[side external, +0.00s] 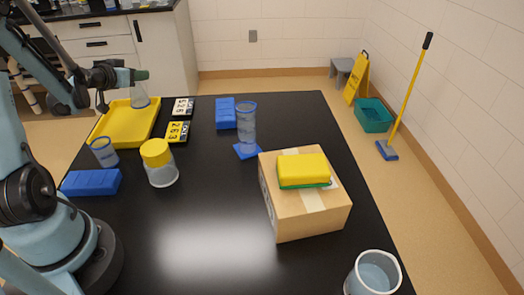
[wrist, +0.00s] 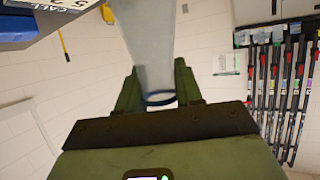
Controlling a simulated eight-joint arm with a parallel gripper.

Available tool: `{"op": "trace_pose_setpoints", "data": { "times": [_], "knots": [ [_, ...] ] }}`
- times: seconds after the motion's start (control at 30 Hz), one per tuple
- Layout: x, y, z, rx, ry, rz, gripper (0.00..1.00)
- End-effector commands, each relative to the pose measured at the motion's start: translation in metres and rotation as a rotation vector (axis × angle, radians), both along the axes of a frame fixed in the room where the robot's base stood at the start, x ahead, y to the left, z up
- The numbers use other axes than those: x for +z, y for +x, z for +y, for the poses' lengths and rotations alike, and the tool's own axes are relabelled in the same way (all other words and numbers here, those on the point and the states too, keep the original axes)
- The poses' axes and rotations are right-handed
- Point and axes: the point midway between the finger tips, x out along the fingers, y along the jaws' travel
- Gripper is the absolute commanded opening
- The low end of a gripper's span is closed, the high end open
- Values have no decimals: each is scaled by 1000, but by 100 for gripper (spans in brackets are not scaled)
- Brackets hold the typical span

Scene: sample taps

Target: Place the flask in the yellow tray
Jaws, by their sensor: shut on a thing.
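The clear conical flask (side external: 139,97) shows at the far end of the yellow tray (side external: 122,127) in the side view, with its neck at my gripper (side external: 138,75). I cannot tell whether its base touches the tray. In the wrist view the flask (wrist: 149,40) stands between the green fingers of my gripper (wrist: 157,88), its blue rim near them. The gripper is shut on the flask's neck. The rest of the tray floor looks empty.
A blue-rimmed beaker (side external: 104,152) and a blue block (side external: 91,183) stand near the tray. Also on the black table are a yellow-lidded jar (side external: 161,170), number displays (side external: 179,131), a tall cylinder (side external: 246,130) and a box (side external: 300,215) with a sponge (side external: 303,170).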

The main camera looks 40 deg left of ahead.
Motion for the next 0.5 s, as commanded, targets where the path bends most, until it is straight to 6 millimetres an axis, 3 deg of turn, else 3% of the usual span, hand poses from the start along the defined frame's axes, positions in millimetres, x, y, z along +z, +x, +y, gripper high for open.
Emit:
{"op": "trace_pose_setpoints", "data": {
  "times": [0.2, 0.5],
  "knots": [
    [-24, 0, 0, 0, -1, 0, 0],
    [-28, 0, 0, 0, -1, 0, 0]
  ]
}}
